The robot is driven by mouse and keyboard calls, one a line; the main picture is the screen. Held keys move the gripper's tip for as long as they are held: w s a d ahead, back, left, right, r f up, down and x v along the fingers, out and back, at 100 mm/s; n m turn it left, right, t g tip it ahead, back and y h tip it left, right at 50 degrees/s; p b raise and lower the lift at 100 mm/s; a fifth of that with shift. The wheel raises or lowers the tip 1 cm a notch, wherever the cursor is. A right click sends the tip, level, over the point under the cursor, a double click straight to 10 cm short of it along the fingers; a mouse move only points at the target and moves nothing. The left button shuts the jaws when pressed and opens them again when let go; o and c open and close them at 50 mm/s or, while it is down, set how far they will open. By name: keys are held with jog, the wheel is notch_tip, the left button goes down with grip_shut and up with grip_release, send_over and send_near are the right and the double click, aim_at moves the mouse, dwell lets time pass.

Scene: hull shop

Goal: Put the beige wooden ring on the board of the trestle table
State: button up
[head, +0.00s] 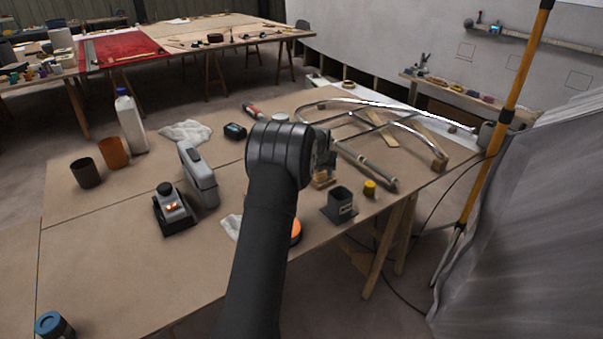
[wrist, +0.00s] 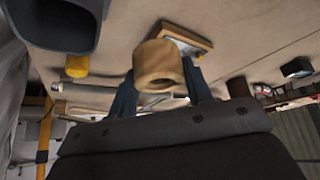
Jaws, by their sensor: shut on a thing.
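The beige wooden ring (wrist: 157,62) is between the two dark fingers of my gripper (wrist: 161,76) in the wrist view, and the gripper is shut on it. Its round opening shows at its lower side. The trestle table's brown board (head: 125,225) spreads under my arm in the head view and fills much of the wrist view (wrist: 240,35). The ring is over the board; I cannot tell how high. In the head view my arm hides most of the gripper, and I cannot make out the ring clearly.
A small wooden-edged piece (wrist: 187,38) lies just behind the ring. A grey open holder (head: 341,204) and a yellow cylinder (head: 370,188) stand near the right edge. A curved metal frame (head: 400,125) lies behind. Bare board shows at the front left.

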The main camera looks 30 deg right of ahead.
jog(key=shift+s+d+r, duration=0.2)
jog(key=shift+s+r, duration=0.05)
jog(key=shift+s, duration=0.15)
jog(key=shift+r, duration=0.15)
